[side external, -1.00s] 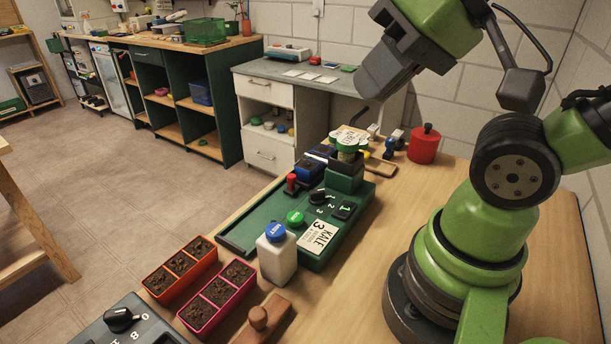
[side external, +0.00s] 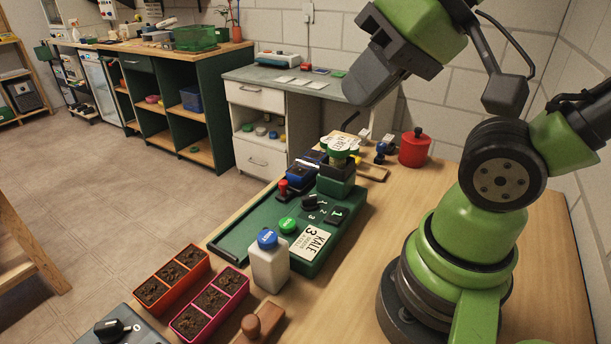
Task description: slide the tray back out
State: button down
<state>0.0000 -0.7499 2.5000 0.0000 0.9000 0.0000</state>
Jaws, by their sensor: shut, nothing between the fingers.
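A blue tray (side external: 302,170) stands at the far end of the green machine (side external: 231,236), beside its hopper head (side external: 337,184); the head and a red-knobbed post partly hide it. Its contents are too small to tell. The machine's near left part is a bare channel. A KALE 3 label (side external: 314,243), a green button (side external: 287,225), a black dial (side external: 310,202) and a switch (side external: 337,216) are on its top. My gripper (side external: 349,121) is shut and empty, raised behind and right of the hopper head, apart from the tray.
An orange tray (side external: 202,264) and a pink tray (side external: 244,285), both with soil, lie at the front left. A white bottle with a blue cap (side external: 269,264) and a wooden-handled block (side external: 263,322) stand near them. A red pot (side external: 414,149) stands at the back right. The table's middle is clear.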

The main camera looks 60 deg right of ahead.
jog(key=c, duration=1.5)
grip_release()
jog(key=shift+c, duration=0.2)
jog(key=o, duration=0.3)
jog(key=shift+w+d+r, duration=0.1)
jog(key=shift+w, duration=0.3)
jog(key=g+h, duration=0.2)
jog(key=g, duration=0.5)
send_over(283, 182)
notch_tip(283, 182, down, 18)
jog(key=shift+m, duration=0.3)
notch_tip(283, 182, down, 10)
jog(key=shift+c, duration=0.5)
grip_shut()
